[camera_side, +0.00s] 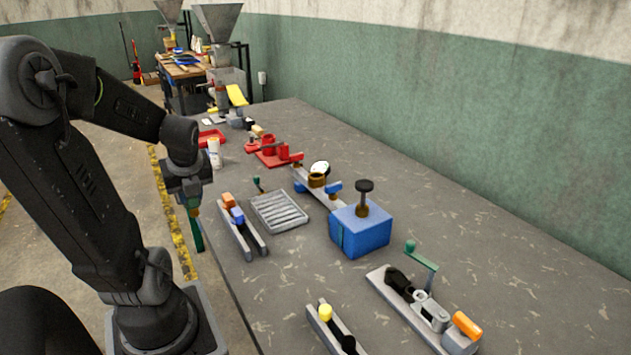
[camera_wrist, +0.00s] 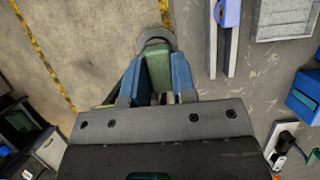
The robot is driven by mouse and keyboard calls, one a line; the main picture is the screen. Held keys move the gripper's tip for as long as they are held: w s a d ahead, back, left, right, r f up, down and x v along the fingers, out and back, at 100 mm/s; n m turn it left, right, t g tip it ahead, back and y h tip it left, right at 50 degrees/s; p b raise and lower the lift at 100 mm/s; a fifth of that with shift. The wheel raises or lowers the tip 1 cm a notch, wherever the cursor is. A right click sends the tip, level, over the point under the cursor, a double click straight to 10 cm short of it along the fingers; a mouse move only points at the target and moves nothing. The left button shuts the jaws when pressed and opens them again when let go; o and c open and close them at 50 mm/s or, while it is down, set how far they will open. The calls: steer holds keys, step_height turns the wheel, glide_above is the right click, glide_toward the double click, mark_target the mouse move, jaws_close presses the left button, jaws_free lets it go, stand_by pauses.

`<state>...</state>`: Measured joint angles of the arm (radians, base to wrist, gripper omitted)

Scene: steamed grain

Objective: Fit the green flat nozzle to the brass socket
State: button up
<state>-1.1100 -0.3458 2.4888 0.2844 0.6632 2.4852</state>
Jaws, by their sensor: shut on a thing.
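My gripper (camera_side: 191,202) is shut on the green flat nozzle (camera_side: 197,232), which hangs downward beside the table's left edge. In the wrist view the green nozzle (camera_wrist: 158,66) lies between the two blue fingers of my gripper (camera_wrist: 160,84), with a grey curved piece at its far end. The brass socket (camera_side: 316,180) stands on a grey rail between blue clamps, farther back and to the right of my gripper, well apart from the nozzle. The socket does not show clearly in the wrist view.
A two-rail rack (camera_side: 242,232) with orange and blue pieces stands nearest my gripper. Beside it are a slatted grey tray (camera_side: 279,212) and a blue block (camera_side: 360,230) with a dark knob. A white bottle (camera_side: 214,153) and red fixtures (camera_side: 272,152) stand farther back. The table's right side is clear.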

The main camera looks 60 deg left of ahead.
steer(key=w+a+r+m+h, duration=0.1)
steer(key=w+a+m+h, duration=0.2)
steer(key=w+m, duration=0.75)
steer(key=w+a+r+m+h, duration=0.25)
steer(key=w+m, duration=0.45)
steer(key=m, duration=0.7)
steer(key=w+a+r+m+h, duration=0.15)
steer(key=w+m+h, duration=0.25)
steer(key=w+m, duration=0.6)
steer(key=w+f+n+t+y, duration=0.2)
steer(key=w+n+t+y, duration=0.15)
steer(key=w+n, duration=0.6)
steer(key=shift+n+t+h, duration=0.25)
steer(key=shift+n+h, duration=0.15)
steer(key=shift+n, duration=0.1)
steer(key=shift+s+d+f, duration=0.15)
steer(key=shift+s+f, duration=0.1)
steer(key=shift+f, duration=0.5)
steer(key=shift+s+d+f, duration=0.15)
steer(key=shift+s+f, duration=0.15)
steer(key=shift+f, duration=0.45)
steer(key=shift+s+d+f, duration=0.15)
steer(key=shift+s+f, duration=0.1)
steer(key=shift+f, duration=0.5)
steer(key=shift+f, duration=0.2)
steer(key=shift+f, duration=0.25)
steer(key=shift+f, duration=1.4)
